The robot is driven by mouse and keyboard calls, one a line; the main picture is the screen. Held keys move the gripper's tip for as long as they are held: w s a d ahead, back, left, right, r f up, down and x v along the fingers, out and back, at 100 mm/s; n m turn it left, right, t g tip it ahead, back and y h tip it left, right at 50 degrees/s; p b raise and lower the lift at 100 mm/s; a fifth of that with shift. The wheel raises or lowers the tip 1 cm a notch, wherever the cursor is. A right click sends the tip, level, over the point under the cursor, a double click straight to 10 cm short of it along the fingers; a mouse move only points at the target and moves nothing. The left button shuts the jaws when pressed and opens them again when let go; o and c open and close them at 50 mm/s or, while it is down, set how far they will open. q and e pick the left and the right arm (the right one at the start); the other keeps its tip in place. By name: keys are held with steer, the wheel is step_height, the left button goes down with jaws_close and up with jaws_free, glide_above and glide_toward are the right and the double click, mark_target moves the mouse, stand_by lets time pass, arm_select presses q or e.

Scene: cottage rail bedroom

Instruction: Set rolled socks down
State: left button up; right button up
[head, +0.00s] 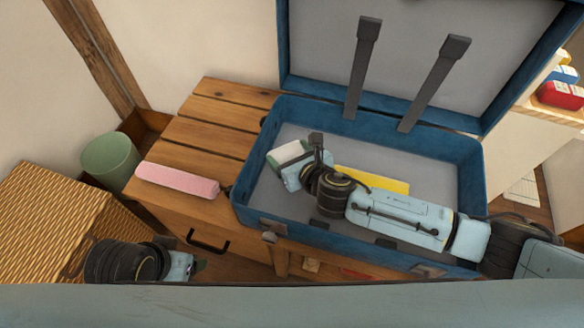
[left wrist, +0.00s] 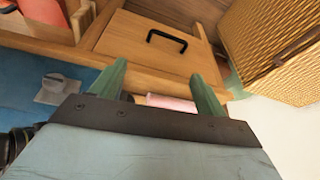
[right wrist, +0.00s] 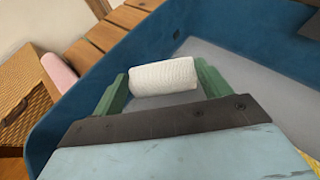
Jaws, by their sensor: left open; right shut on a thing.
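The rolled socks are a white ribbed roll (right wrist: 163,77), held between the green fingers of my right gripper (right wrist: 160,85). In the head view the white roll (head: 290,152) shows at the left part of the open blue suitcase (head: 365,115), within its walls. Whether the roll touches the suitcase floor, I cannot tell. My right gripper (head: 300,165) is shut on it. My left gripper (left wrist: 160,90) is open and empty, in front of the wooden dresser and outside the suitcase; in the head view its fingers are mostly hidden.
A pink roll (head: 177,181) lies on the slatted wooden top (head: 205,140) left of the suitcase. A yellow flat item (head: 372,180) lies in the suitcase, partly under my right arm. A wicker basket (head: 50,220) and a green bin (head: 110,160) stand at left. The suitcase lid stands open behind.

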steer(key=shift+f+b, duration=0.3)
steer(key=shift+f, duration=0.45)
arm_select(q)
steer(key=w+d+r+t+h+b, duration=0.2)
steer(key=w+d+r+t, duration=0.2)
steer(key=w+r+t, duration=0.2)
steer(key=w+r, duration=0.1)
steer(key=w, duration=0.1)
steer(key=shift+w+d+t, duration=0.15)
steer(key=shift+w+t, duration=0.15)
steer(key=shift+t, duration=0.1)
arm_select(e)
step_height(320, 180, down, 4)
steer(key=shift+r, duration=0.25)
steer(key=shift+f, duration=0.1)
steer(key=o, duration=1)
arm_select(q)
steer(key=shift+w, duration=0.15)
steer(key=shift+r, duration=0.1)
